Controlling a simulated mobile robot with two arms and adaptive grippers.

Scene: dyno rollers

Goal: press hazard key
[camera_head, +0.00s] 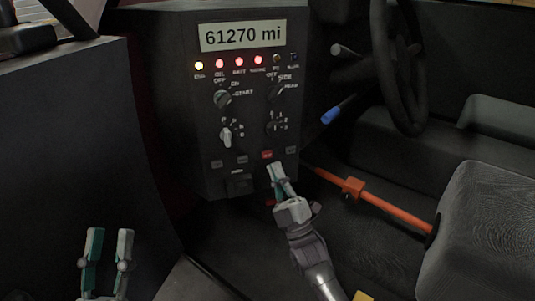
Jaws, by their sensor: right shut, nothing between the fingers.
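The red hazard key (267,155) is on the lower part of the dark control panel (185,110), in a row of small dark keys. My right gripper (275,168) is shut and empty, with its fingertips just below the red key. I cannot tell whether the tips touch it. My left gripper (109,235) is open and empty at the lower left, well away from the panel.
A display (243,35) reads 61270 mi above a row of lamps and several knobs. An orange bar (385,205) runs to the right of my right gripper. A steering wheel (400,70) and a seat (490,230) stand at the right.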

